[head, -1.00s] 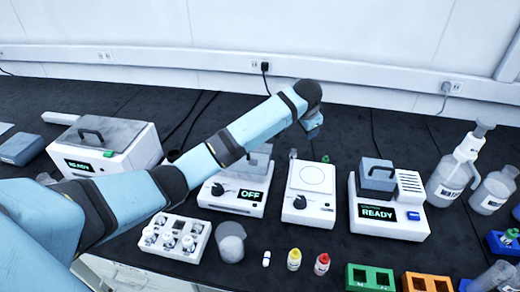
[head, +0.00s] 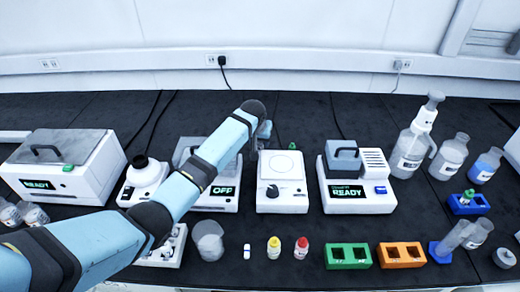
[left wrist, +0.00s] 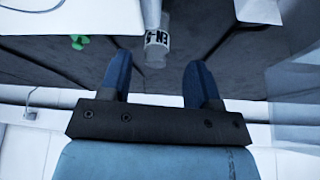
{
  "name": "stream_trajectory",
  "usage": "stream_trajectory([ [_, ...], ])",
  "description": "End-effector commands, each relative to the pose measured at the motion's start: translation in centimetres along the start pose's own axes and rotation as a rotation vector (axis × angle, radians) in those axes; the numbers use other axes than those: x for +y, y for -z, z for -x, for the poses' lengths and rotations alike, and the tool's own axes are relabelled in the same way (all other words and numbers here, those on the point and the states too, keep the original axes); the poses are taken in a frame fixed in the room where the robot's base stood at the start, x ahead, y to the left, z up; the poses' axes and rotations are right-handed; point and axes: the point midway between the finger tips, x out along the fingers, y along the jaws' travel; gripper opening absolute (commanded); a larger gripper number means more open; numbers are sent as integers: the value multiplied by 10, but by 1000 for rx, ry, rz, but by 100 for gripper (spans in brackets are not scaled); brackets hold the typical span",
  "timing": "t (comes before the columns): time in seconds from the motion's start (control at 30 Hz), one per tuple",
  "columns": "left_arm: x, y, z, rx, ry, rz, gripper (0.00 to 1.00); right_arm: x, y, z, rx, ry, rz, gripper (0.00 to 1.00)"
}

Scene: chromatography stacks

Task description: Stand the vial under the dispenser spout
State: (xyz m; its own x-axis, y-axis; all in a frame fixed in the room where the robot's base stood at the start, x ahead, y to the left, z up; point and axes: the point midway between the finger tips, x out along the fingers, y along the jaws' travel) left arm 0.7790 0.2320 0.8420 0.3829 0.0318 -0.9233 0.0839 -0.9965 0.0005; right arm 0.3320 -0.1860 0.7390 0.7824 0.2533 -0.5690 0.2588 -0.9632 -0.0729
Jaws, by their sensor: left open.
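My left gripper (head: 264,131) reaches over the bench behind the white round-plate device, pointing down. In the left wrist view its two blue fingers (left wrist: 158,66) are apart with nothing between them. A clear glass vial with a white, dark-lettered label (left wrist: 157,40) shows just beyond the fingertips, roughly centred between them and apart from them. In the head view I cannot make out this vial; my arm covers that area. The dispenser (head: 413,145), a clear bottle with a white pump head and spout, stands at the back right. My right gripper is not in view.
The round-plate device (head: 282,195) and a READY device (head: 355,190) stand close to the gripper. A beaker (head: 208,243), small capped bottles (head: 273,247), a green rack (head: 348,256) and an orange rack (head: 401,254) line the front. Clear bottles (head: 449,157) stand right of the dispenser.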

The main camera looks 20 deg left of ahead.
Motion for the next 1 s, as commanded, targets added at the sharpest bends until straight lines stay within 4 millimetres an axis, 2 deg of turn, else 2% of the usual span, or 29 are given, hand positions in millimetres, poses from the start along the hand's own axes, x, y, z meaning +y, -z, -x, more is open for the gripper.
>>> stream_trajectory([
  [0.2, 4, -2, -35, -3, 1, -1, 57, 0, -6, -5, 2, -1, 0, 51],
  [0.3, 4, -2, -44, -2, 0, -1, 57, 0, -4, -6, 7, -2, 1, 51],
  [0.57, 4, -2, -47, -1, 0, -1, 57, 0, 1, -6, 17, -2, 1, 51],
  [0.6, 4, -2, -47, -1, 0, -1, 55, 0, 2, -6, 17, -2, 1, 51],
  [0.8, 4, -2, -47, -1, 0, -1, 9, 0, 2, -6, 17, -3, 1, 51],
  [0.9, 4, -2, -47, -1, 0, -1, 1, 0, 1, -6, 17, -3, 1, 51],
  [1.0, 4, -2, -47, -1, 0, -1, 0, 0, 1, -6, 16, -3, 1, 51],
])
